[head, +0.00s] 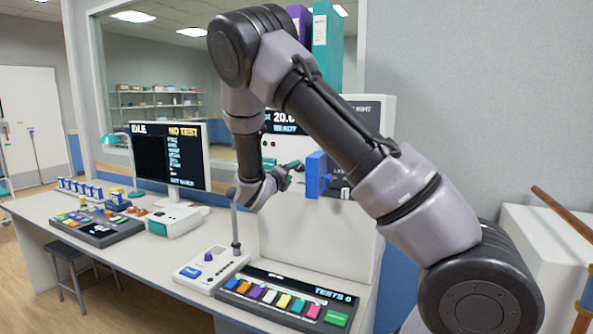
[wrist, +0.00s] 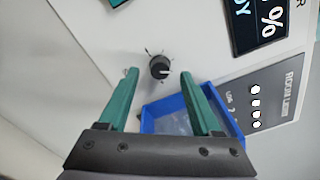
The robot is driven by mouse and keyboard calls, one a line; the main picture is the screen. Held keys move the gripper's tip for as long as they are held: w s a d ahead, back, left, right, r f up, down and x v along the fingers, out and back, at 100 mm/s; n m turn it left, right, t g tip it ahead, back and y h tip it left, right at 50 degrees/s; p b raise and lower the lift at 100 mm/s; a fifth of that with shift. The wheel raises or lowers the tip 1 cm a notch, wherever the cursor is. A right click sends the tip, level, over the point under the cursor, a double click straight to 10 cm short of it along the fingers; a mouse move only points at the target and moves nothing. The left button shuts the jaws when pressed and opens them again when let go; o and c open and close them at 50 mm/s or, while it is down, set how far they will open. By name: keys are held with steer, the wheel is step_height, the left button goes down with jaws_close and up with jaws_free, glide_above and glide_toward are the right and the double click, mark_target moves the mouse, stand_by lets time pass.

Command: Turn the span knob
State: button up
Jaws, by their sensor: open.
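A small round black knob (wrist: 159,67) with a white pointer line sits on the white cabinet face in the wrist view, with short tick marks around it. No name label is legible beside it, so I cannot confirm that it is the span knob. My gripper (wrist: 160,77) is open, its two teal fingers reaching toward the panel on either side of the knob, with visible gaps and no clear contact. In the head view my gripper (head: 292,167) is in front of the white cabinet (head: 310,235); I cannot pick out this knob there.
A blue open tray (wrist: 152,122) juts from the panel just below the knob, close to the right finger; it also shows in the head view (head: 315,174). A dark display (wrist: 258,22) is upper right.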

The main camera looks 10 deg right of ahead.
mark_target(297, 168)
steer(key=shift+x, duration=1.95)
jaws_close()
steer(key=shift+s, duration=0.1)
steer(key=m, duration=0.4)
steer(key=shift+m, duration=2.6)
